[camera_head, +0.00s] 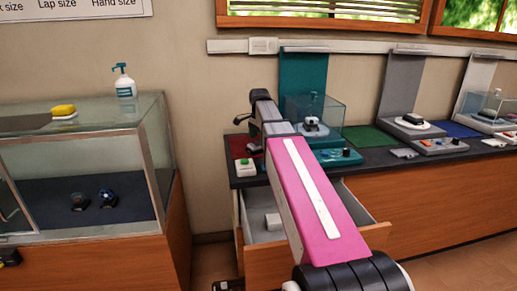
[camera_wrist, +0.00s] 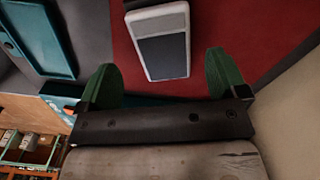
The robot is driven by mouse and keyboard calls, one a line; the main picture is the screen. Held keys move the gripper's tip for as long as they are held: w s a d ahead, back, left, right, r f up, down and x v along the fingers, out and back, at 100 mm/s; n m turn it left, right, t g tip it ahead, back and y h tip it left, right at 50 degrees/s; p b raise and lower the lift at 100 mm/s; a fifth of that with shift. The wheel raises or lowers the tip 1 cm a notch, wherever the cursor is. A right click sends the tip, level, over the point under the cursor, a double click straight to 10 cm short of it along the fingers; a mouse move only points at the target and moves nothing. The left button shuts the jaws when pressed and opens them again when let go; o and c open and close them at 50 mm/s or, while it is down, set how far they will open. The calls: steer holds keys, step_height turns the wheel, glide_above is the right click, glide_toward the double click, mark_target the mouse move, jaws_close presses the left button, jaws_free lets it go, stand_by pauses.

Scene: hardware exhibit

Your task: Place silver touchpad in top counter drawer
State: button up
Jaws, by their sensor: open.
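The silver touchpad (camera_wrist: 165,52) is a light-framed rectangle with a dark grey pad, lying on a red mat (camera_wrist: 118,40) in the wrist view. My gripper (camera_wrist: 160,62) is open, with one green fingertip on each side of the touchpad's near end and a gap on both sides. I cannot tell the height of the fingertips above the mat. In the head view my pink arm hides much of this area. The top counter drawer (camera_head: 240,222) stands pulled out below the counter's left end, partly behind my arm. A small white block (camera_head: 273,221) is inside it.
A teal device (camera_head: 338,157) and a clear case (camera_head: 330,115) stand right of my arm. A glass display case (camera_head: 85,180) is at the left, with a gap before the counter.

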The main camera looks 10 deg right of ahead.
mark_target(258, 143)
steer(key=shift+w+a+f, duration=0.1)
steer(key=shift+w+f, duration=0.1)
steer(key=shift+f, duration=1.75)
steer(key=c, duration=1.1)
steer(key=shift+r, duration=0.1)
steer(key=shift+c, duration=0.2)
